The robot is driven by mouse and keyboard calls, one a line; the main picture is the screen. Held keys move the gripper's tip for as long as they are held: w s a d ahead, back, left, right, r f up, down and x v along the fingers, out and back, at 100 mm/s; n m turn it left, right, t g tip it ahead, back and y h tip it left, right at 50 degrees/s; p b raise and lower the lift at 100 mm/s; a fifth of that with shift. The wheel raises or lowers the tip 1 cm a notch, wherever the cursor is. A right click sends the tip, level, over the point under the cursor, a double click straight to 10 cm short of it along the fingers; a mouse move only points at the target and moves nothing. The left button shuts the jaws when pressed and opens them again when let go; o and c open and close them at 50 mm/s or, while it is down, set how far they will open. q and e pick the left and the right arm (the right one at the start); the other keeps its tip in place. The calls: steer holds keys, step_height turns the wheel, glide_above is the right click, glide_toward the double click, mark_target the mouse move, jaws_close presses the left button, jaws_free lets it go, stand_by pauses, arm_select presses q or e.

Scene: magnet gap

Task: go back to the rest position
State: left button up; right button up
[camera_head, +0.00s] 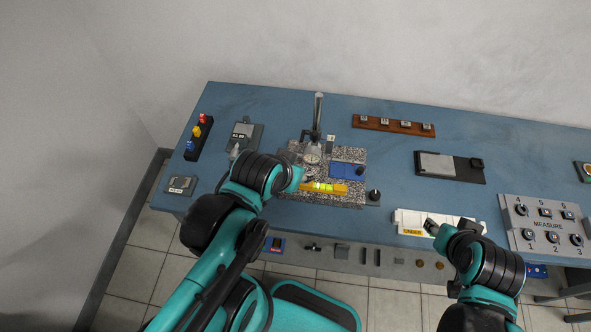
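My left gripper (305,181) is at the end of the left arm, over the left part of the speckled granite plate (345,201). It is next to a yellow bar with a bright green patch (325,187); I cannot tell whether it touches the bar. Its fingers are mostly hidden by my wrist. My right gripper (431,226) is at the front edge of the table, close to a white box with a yellow label (404,220). Its fingers are small and dark, and their opening is unclear.
A dial gauge stand with a metal post (318,112) rises behind the plate. A blue block (347,170) lies on the plate. A brown rack (394,125), a black tray (450,166) and a grey MEASURE panel (545,225) stand to the right. The blue tabletop (270,105) is clear at the back left.

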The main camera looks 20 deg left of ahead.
steer(key=shift+w, duration=0.1)
step_height(320, 180, down, 8)
steer(key=b, duration=0.8)
